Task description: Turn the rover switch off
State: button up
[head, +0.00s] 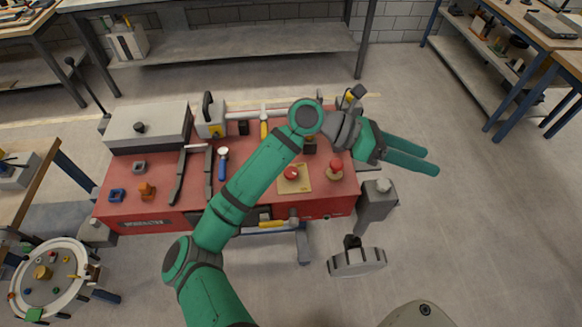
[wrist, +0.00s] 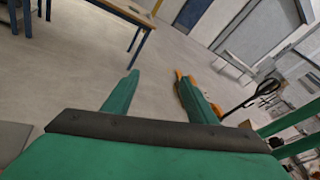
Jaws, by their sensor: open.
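A red bench-like unit (head: 235,213) fills the middle of the head view. On its right part, a round red knob (head: 291,173) sits on a beige plate, and a second red-topped knob (head: 335,167) stands beside it. I cannot tell which part is the rover switch; no label is readable. My gripper (head: 431,162) is open and empty, to the right of the unit, pointing away from it over the floor. In the wrist view its two fingers (wrist: 157,78) are spread with nothing between them. My arm crosses over the unit and hides part of its top.
Tools, a grey box (head: 148,128) and small blocks lie on the unit's left and middle. A grey post (head: 377,199) stands at its right end. A round tray table (head: 48,278) is at lower left. Workbenches stand at the back and upper right. Floor at right is clear.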

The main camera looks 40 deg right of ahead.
jog(key=w+a+f+m+t+y, duration=0.1)
jog(key=w+a+f+t+y, duration=0.1)
jog(key=w+f+t+y, duration=0.35)
jog(key=t+y, duration=0.4)
jog(key=t, duration=0.3)
send_near(291, 171)
jog(key=shift+g, duration=0.25)
notch_tip(291, 171, down, 8)
jog(key=shift+f, duration=0.15)
jog(key=shift+w, duration=0.1)
jog(key=shift+w, duration=0.1)
jog(key=c, duration=1.1)
